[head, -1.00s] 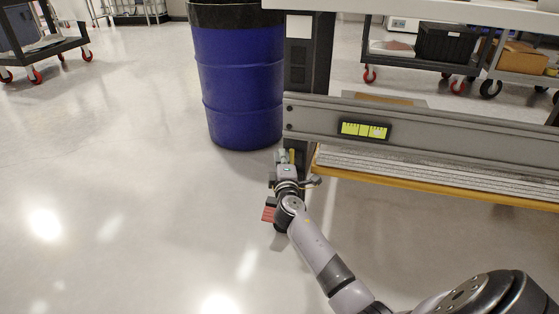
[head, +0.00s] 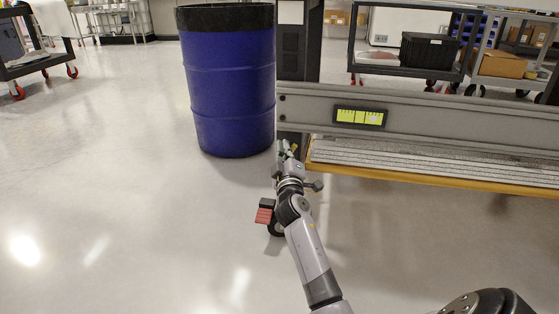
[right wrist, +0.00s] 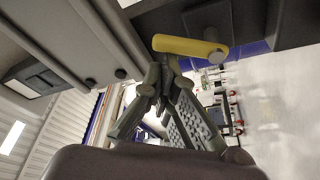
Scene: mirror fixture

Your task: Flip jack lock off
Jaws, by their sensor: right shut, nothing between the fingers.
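A yellow lever (right wrist: 190,47) with a grey round end is mounted on a dark post of the fixture in the right wrist view. I take it for the jack lock. My right gripper (right wrist: 163,72) is shut and empty, with its fingertips just below the lever's left part. I cannot tell whether they touch it. In the head view my right gripper (head: 284,150) is at the lower left end of the fixture, and the lever is not clear there. A red ribbed pedal (head: 264,215) is beside my right forearm, low near the floor. My left gripper is not in view.
A blue barrel (head: 230,90) stands close to the left of the fixture's post. A grey beam (head: 430,128) with a yellow-green level runs right, above a yellow-edged shelf (head: 430,178). Carts stand behind. The floor to the left is clear.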

